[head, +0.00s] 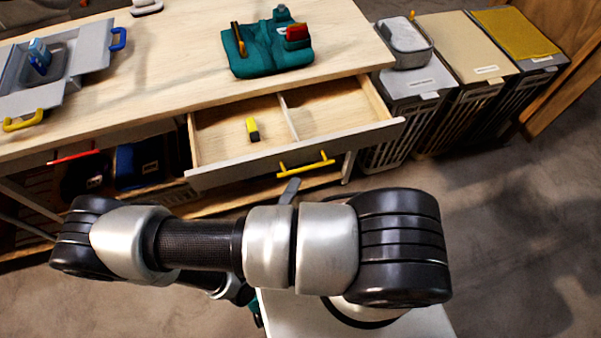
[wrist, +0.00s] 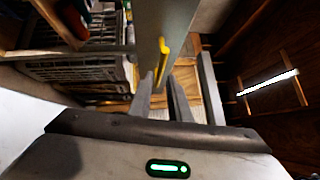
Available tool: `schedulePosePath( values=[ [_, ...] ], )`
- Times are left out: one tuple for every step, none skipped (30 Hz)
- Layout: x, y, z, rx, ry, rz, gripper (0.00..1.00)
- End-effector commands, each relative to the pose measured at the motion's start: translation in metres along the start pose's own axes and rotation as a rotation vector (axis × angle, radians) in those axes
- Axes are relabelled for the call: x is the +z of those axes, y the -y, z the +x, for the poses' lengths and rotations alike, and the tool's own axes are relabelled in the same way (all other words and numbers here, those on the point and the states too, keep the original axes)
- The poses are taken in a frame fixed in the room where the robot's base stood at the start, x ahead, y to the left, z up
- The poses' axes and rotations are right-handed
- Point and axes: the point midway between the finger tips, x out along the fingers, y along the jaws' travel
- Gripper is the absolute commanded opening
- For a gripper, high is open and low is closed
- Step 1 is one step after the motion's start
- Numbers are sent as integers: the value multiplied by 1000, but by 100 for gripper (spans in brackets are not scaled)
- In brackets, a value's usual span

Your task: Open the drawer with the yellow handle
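The drawer (head: 230,175) under the wooden worktop is pulled out, with its two compartments showing. Its yellow handle (head: 306,164) is on the front panel; it also shows in the wrist view (wrist: 162,62). My gripper (wrist: 160,76) has its two fingers apart, with the handle near the fingertips. I cannot tell whether they touch it. In the head view, a grey fingertip (head: 290,190) shows just below the handle; my arm hides the rest. A small yellow and black object (head: 252,129) lies in the left compartment.
On the worktop (head: 180,60) are a teal tool holder (head: 265,50) and a grey tray (head: 75,75) with blue and yellow handles. Lidded bins (head: 462,70) stand to the right. A lower shelf holds dark items (head: 138,163). The floor at right (head: 500,220) is clear.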

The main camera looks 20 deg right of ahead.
Motion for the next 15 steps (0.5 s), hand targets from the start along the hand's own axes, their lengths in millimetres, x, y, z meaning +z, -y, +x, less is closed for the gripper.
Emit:
schedulePosePath(
  values=[
    [1,-2,-14,4,3,2,17],
    [1,-2,-22,3,3,2,17],
    [1,-2,-32,3,2,2,17],
    [1,-2,-39,4,2,3,17],
    [1,-2,-46,3,3,3,17],
    [0,-2,-56,4,2,2,17],
    [1,-2,-62,2,2,2,17],
    [1,-2,-68,2,2,2,17],
    [0,-2,-76,3,2,2,17],
    [0,-1,-82,2,2,2,17],
    [0,-1,-86,1,2,2,17],
    [0,-1,-92,2,1,2,17],
    [0,-1,-96,1,1,2,17],
    [0,-1,-99,0,1,2,17],
    [0,-1,-102,0,1,1,17]
  ],
)
